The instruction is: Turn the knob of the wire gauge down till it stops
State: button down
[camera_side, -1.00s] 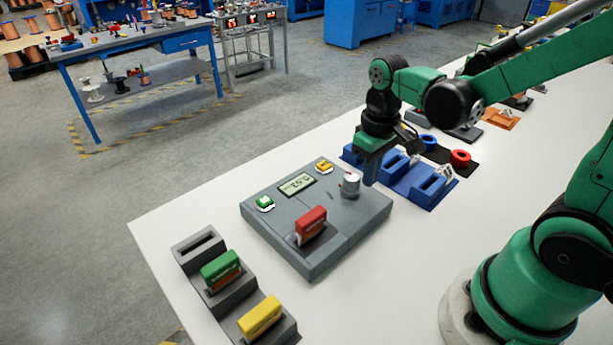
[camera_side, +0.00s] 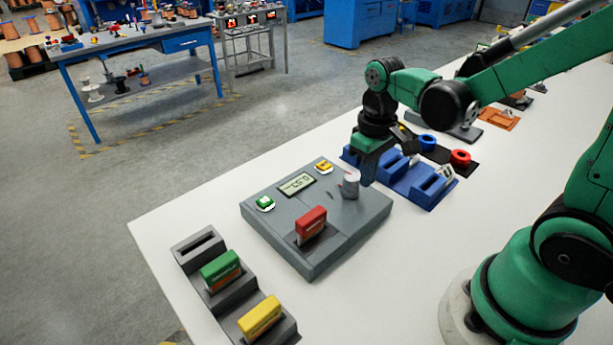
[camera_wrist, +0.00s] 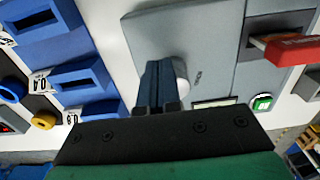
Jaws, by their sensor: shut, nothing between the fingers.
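The wire gauge (camera_side: 345,238) is a flat grey box on the white table, with a small display (camera_side: 297,184) whose digits are too small to read surely. Its knob (camera_side: 350,185) is a pale upright cylinder near the gauge's back right corner; in the wrist view it shows partly as a white round edge (camera_wrist: 181,78). My gripper (camera_side: 370,178) points down just right of the knob in the side view. In the wrist view its shut fingers (camera_wrist: 154,82) are empty and cover part of the knob. I cannot tell whether they touch it.
A red-handled block (camera_side: 311,221) stands in the gauge. Green (camera_side: 265,203) and yellow (camera_side: 324,167) buttons sit on its top. A grey rack (camera_side: 196,262) holds green and yellow blocks at front left. Blue slotted holders (camera_side: 428,187) stand close behind my gripper.

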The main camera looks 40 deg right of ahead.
jog(key=shift+a, duration=0.3)
jog(key=shift+s+a, duration=0.1)
jog(key=shift+a, duration=0.6)
jog(key=shift+w+a, duration=0.1)
jog(key=shift+w, duration=0.1)
jog(key=shift+s, duration=0.1)
jog(key=shift+s+a, duration=0.15)
jog(key=shift+s, duration=0.1)
notch_tip(320, 180, up, 6)
dwell(0.6)
jog(key=shift+s, duration=0.1)
